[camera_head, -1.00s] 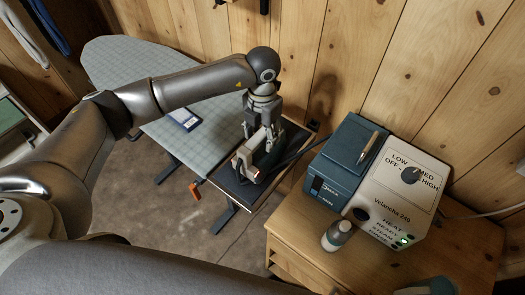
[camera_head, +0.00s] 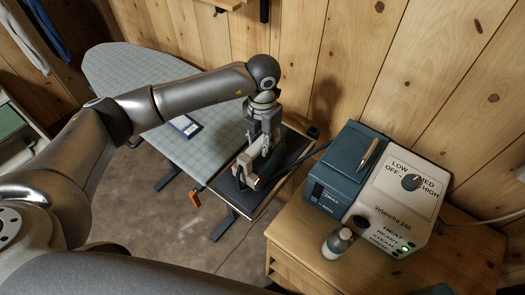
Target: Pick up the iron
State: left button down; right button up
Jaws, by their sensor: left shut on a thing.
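The iron (camera_head: 249,178), with a pale handle part and a dark green body, is at the dark rest pad (camera_head: 229,189) at the right end of the ironing board. My left gripper (camera_head: 264,139) reaches down from above and is shut on the iron. The gripper and handle hide part of the iron's body. Whether the iron's underside touches the pad I cannot tell. My right gripper is not in view.
The grey checked ironing board (camera_head: 140,85) carries a small dark blue and white item (camera_head: 185,125). A steam station (camera_head: 385,205) with a blue tank (camera_head: 343,170) stands on the wooden cabinet (camera_head: 300,235), beside a small bottle (camera_head: 337,243). A plank wall rises behind.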

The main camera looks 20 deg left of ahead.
pick_arm(q)
jog(key=shift+r, duration=0.15)
jog(key=shift+r+p, duration=0.3)
jog(key=shift+p, duration=0.2)
notch_tip(320, 180, up, 3)
jog(key=shift+b, duration=1.25)
jog(key=s+r, duration=0.1)
jog(key=s+a+r+b, duration=0.1)
jog(key=r, duration=0.1)
jog(key=s+a+r, duration=0.1)
jog(key=shift+s+r+b, duration=0.25)
jog(key=shift+s+b, duration=0.05)
jog(key=shift+b, duration=0.1)
jog(key=s+a+r+b, duration=0.3)
jog(key=s+a+r, duration=0.1)
jog(key=s, duration=0.5)
jog(key=shift+a+r, duration=0.2)
jog(key=shift+r, duration=0.4)
jog(key=c, duration=1.9)
grip_release()
jog(key=shift+w, duration=0.1)
jog(key=shift+c, duration=1.3)
